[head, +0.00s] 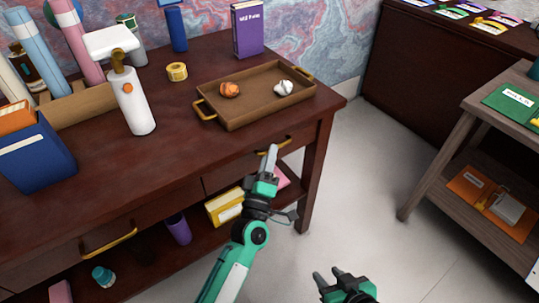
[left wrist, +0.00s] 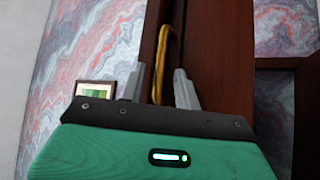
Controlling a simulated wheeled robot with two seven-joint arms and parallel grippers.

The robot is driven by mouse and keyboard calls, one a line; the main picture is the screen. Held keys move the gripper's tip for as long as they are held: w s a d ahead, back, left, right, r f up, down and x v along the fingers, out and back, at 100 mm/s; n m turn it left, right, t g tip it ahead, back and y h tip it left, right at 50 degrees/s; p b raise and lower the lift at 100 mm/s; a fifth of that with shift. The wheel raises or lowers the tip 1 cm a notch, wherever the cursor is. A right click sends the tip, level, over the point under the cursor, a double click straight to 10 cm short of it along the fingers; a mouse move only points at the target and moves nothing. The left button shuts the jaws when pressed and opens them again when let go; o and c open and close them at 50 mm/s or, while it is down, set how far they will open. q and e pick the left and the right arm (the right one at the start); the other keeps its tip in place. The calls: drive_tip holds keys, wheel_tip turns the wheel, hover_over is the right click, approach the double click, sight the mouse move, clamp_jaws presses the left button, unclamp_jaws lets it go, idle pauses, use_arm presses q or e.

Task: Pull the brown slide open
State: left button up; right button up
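The brown slide appears to be a dark brown drawer front (head: 238,172) in the desk, at its right end, with a brass handle (head: 286,143). The drawer looks closed. My left gripper (head: 270,158) is at this handle, partly covering it in the head view. In the left wrist view the handle (left wrist: 171,50) shows between my two spread fingers (left wrist: 160,85); I cannot tell whether they touch it. My right gripper (head: 330,276) is low in the head view, empty, fingers apart, away from the desk.
A second drawer with a brass handle (head: 110,243) is at the left. A brown tray (head: 255,112) with two small items, a white bottle (head: 132,105) and a purple book (head: 247,30) stand on top. Open floor (head: 380,235) lies between the desk and a side shelf (head: 465,120).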

use_arm(q)
drive_tip(key=shift+w+r, duration=0.1)
drive_tip(key=shift+w, duration=0.2)
drive_tip(key=shift+s, duration=0.1)
clamp_jaws()
drive_tip(key=shift+r, duration=0.1)
